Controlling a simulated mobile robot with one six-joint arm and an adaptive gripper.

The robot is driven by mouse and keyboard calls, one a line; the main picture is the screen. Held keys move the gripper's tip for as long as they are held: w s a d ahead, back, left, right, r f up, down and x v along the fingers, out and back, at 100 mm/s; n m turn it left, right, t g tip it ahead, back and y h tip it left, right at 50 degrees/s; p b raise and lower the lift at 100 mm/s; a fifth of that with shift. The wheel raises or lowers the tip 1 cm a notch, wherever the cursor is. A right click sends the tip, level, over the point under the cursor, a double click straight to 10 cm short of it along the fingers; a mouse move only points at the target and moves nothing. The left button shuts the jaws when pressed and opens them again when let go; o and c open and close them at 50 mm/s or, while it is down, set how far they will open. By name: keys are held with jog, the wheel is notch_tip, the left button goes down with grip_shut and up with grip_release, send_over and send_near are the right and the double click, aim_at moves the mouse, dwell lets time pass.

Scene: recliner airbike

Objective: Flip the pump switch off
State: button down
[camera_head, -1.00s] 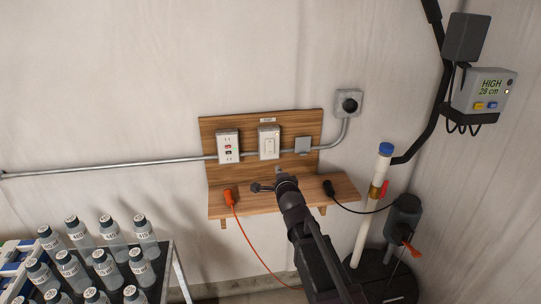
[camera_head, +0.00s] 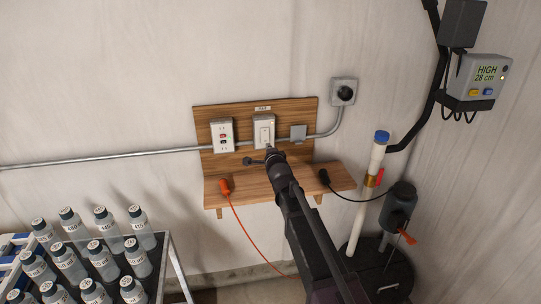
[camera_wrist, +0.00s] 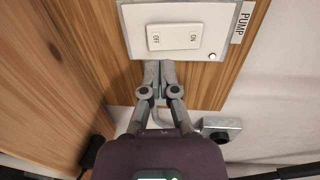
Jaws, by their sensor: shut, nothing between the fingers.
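The pump switch (camera_head: 263,131) is a white rocker in a pale plate on the wooden backboard. In the wrist view the rocker (camera_wrist: 174,36) carries OFF on its left half and ON on its right half, beside a PUMP label (camera_wrist: 242,22). A small pale light (camera_wrist: 212,56) shows at the plate's corner. I cannot tell which way the rocker is tilted. My gripper (camera_wrist: 159,64) is shut and empty, its tips by the plate's near edge, below the OFF side in the picture. In the head view my gripper (camera_head: 269,150) overlaps the plate's lower edge; contact is unclear.
A red-and-black socket plate (camera_head: 222,135) is left of the switch and a grey box (camera_head: 298,133) right. The wooden shelf (camera_head: 240,190) below holds an orange plug (camera_head: 225,187) and a black plug (camera_head: 324,177). A white pipe (camera_head: 370,190) stands at right.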

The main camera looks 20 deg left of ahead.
jog(key=shift+x, duration=2.4)
jog(key=shift+w, duration=0.1)
jog(key=shift+w+a+f+b, duration=0.15)
jog(key=shift+w+b, duration=0.05)
jog(key=shift+b, duration=0.15)
jog(key=shift+s, duration=0.1)
jog(key=shift+s+d+f, duration=0.1)
jog(key=shift+s+d, duration=0.5)
jog(key=shift+s, duration=0.05)
jog(key=b, duration=0.1)
send_near(265, 141)
jog(key=s+d+f, duration=0.2)
jog(key=s+d, duration=0.1)
jog(key=s, duration=0.2)
